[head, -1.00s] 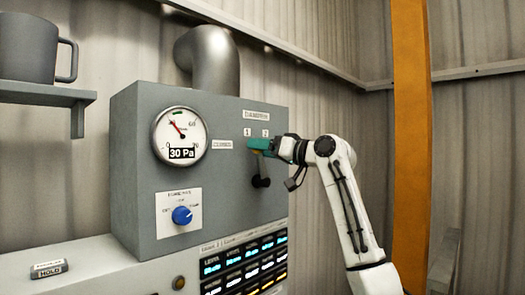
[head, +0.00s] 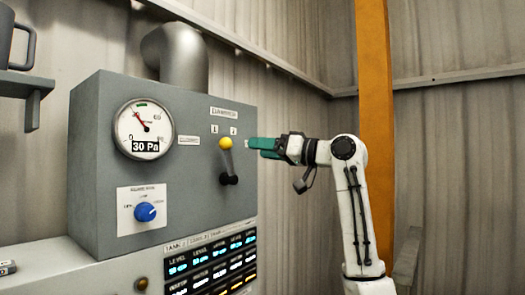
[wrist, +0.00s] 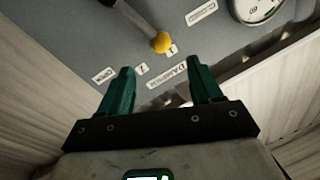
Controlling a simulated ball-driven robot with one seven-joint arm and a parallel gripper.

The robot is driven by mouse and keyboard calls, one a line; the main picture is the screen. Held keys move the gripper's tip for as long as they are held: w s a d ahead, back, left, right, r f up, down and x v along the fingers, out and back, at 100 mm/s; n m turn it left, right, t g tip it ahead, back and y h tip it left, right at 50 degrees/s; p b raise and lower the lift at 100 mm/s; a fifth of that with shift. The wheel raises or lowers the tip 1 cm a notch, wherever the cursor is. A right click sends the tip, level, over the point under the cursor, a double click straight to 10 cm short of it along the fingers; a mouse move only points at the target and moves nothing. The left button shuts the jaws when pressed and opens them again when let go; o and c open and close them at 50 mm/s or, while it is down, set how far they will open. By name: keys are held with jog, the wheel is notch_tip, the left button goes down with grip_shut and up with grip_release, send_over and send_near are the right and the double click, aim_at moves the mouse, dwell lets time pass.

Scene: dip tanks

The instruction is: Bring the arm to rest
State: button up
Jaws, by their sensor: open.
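My gripper (head: 250,148) is open and empty, its green fingers pointing left toward the grey control box (head: 90,130). It is to the right of the damper lever's yellow knob (head: 226,143) and apart from it. In the wrist view both green fingers (wrist: 158,90) stand spread, with the yellow knob (wrist: 161,42) beyond them. The lever leans up from its black pivot (head: 229,179). My white arm is bent at the elbow on the right.
A round gauge (head: 143,129) reads 30 Pa. A blue rotary knob (head: 145,211) and a lit display panel (head: 212,258) are below. A shelf with a mug (head: 14,40) is at upper left. An orange post (head: 375,110) stands behind my arm.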

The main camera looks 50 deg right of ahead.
dwell(0.3)
jog(key=w+a+f+m+g+h, duration=0.1)
jog(key=w+a+f+g, duration=0.15)
jog(key=f, duration=0.95)
jog(key=w+a+f+g, duration=0.15)
jog(key=a+f, duration=0.25)
jog(key=f, duration=0.8)
jog(key=s+a+f+g, duration=0.25)
jog(key=a+f, duration=0.35)
jog(key=f, duration=0.7)
jog(key=s+a+f+g, duration=0.25)
jog(key=a+f, duration=0.25)
jog(key=f, duration=0.8)
jog(key=s+a+f+g+h, duration=0.1)
jog(key=s+a+f+g, duration=0.1)
jog(key=s+a+f, duration=0.35)
jog(key=s+a+f+g, duration=0.2)
jog(key=s+a+f, duration=0.1)
jog(key=s+f, duration=0.6)
jog(key=s+f+n+g+h, duration=0.1)
jog(key=s+f+g, duration=0.1)
jog(key=s, duration=0.7)
jog(key=s+a+f+n+g+h, duration=0.1)
jog(key=s+f+g, duration=0.1)
jog(key=s, duration=0.8)
jog(key=shift+s+f+g, duration=0.2)
jog(key=shift+f+g, duration=0.1)
jog(key=shift+f, duration=0.6)
jog(key=shift+a, duration=0.15)
